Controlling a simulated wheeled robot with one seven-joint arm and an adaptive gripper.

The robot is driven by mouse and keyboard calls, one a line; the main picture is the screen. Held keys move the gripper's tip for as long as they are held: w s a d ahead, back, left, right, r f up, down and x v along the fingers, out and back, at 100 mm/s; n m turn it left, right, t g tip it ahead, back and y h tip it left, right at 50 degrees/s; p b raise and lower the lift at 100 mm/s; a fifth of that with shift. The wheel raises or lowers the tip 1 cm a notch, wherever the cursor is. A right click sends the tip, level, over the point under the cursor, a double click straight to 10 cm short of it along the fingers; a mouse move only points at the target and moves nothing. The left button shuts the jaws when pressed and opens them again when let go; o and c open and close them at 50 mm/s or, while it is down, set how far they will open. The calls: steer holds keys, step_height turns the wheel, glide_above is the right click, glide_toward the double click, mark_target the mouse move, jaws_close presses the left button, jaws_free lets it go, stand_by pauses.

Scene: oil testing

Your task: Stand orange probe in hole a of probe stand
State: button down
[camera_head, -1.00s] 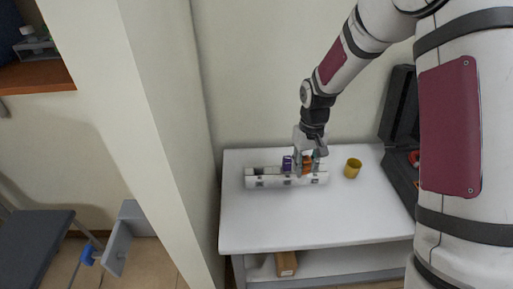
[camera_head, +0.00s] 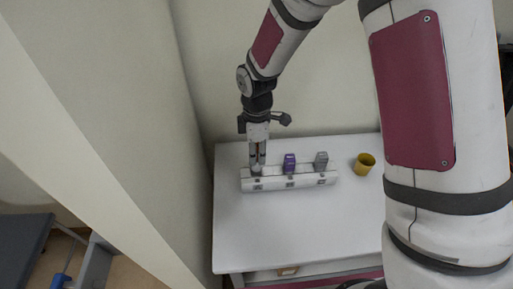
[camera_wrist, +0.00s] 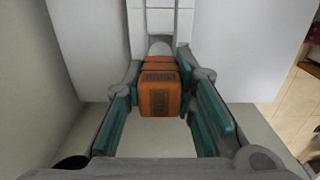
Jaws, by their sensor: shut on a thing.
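The white probe stand (camera_head: 305,181) is a long low bar on the table. My gripper (camera_head: 257,167) points down over its left end in the head view. In the wrist view my gripper (camera_wrist: 161,110) has its teal finger pads on either side of the orange probe (camera_wrist: 158,94), a block with dark markings, and is shut on it. In the head view the fingers mostly hide that probe and the left hole, so I cannot tell how deep it sits. A purple probe (camera_head: 290,161) stands in the middle of the stand and a grey probe (camera_head: 321,160) towards its right end.
A yellow cup (camera_head: 365,164) stands right of the stand. The white table (camera_head: 290,226) is clear in front of it. A wall rises close behind and to the left. My own arm covers the right side of the head view.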

mark_target(257, 145)
steer(key=shift+f+b, duration=1.15)
steer(key=shift+f, duration=1.25)
steer(key=shift+f, duration=0.6)
steer(key=c, duration=1.7)
jaws_free()
steer(key=shift+b, duration=0.3)
steer(key=shift+o, duration=0.5)
steer(key=shift+r, duration=0.1)
steer(key=shift+r+p, duration=2.85)
steer(key=shift+r, duration=2.6)
